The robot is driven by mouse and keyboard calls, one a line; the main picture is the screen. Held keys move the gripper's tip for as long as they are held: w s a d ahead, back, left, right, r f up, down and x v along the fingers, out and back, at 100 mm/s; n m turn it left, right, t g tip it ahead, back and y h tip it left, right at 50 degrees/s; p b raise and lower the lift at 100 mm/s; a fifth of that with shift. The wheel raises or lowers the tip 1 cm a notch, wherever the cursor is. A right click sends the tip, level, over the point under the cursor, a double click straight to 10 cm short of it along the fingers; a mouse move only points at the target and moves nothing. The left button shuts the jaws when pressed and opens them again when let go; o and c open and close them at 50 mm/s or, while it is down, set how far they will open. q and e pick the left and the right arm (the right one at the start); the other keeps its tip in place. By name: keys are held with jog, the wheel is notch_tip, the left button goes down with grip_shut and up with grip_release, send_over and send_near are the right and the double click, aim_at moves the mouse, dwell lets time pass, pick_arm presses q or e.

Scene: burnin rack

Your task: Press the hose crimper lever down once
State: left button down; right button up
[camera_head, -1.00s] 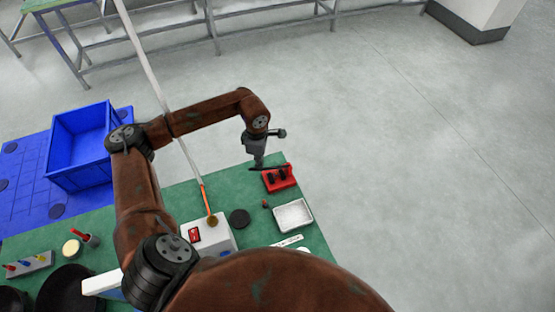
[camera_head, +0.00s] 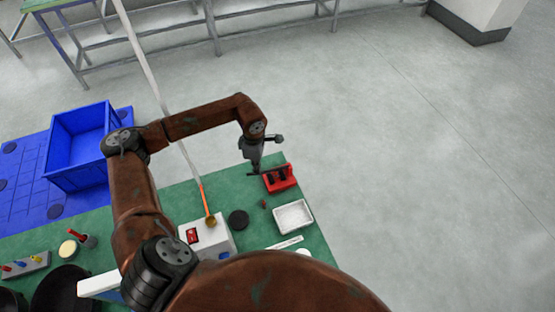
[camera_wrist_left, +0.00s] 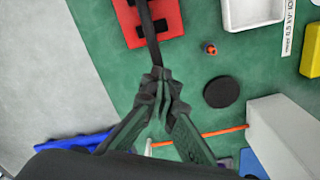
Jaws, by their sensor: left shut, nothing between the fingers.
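The hose crimper has a red base (camera_head: 283,184) with black parts, at the far right edge of the green mat. Its black lever (camera_wrist_left: 149,40) runs from the red base (camera_wrist_left: 170,20) towards my gripper in the left wrist view. My left gripper (camera_head: 255,168) is shut and empty, pointing down at the lever's free end. In the left wrist view its fingertips (camera_wrist_left: 158,78) overlap the lever end. They look in contact, but the fingers hide the exact touching point. My right gripper is not in view.
A white tray (camera_head: 309,223), a black disc (camera_head: 238,220) and a small red-topped piece (camera_head: 264,204) lie near the crimper. A white box (camera_head: 218,233) stands nearer me. A blue crate (camera_head: 76,182) is at the left. Clear floor lies beyond the mat.

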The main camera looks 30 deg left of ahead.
pick_arm(q)
jog(key=shift+s, duration=0.1)
jog(key=shift+f+b, duration=0.3)
jog(key=shift+f, duration=0.15)
notch_tip(320, 180, up, 17)
jog(key=p, duration=0.8)
dwell(0.9)
dwell(0.5)
